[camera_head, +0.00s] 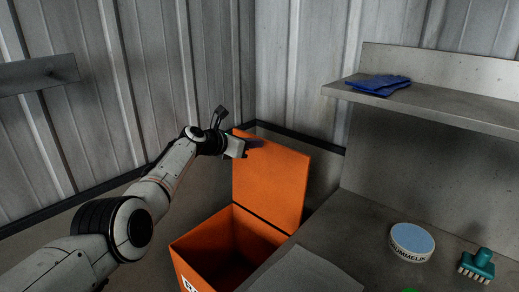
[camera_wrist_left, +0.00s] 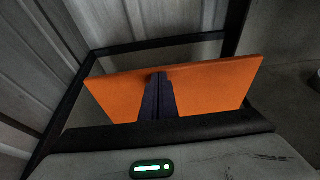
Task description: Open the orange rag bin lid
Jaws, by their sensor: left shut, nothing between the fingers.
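The orange rag bin (camera_head: 190,257) stands on the floor, left of the grey bench. Its orange lid (camera_head: 272,183) is raised and stands nearly upright at the back of the bin. The open top shows the dark orange inside. My left gripper (camera_head: 256,144) is at the lid's upper left edge, shut and empty, its fingers in front of the lid's face. In the left wrist view, the shut fingers (camera_wrist_left: 159,85) overlap the orange lid (camera_wrist_left: 210,88); I cannot tell whether they touch it. My right gripper is not in view.
Blue gloves (camera_head: 378,85) lie on the shelf (camera_head: 440,105). Corrugated walls close the corner behind the bin.

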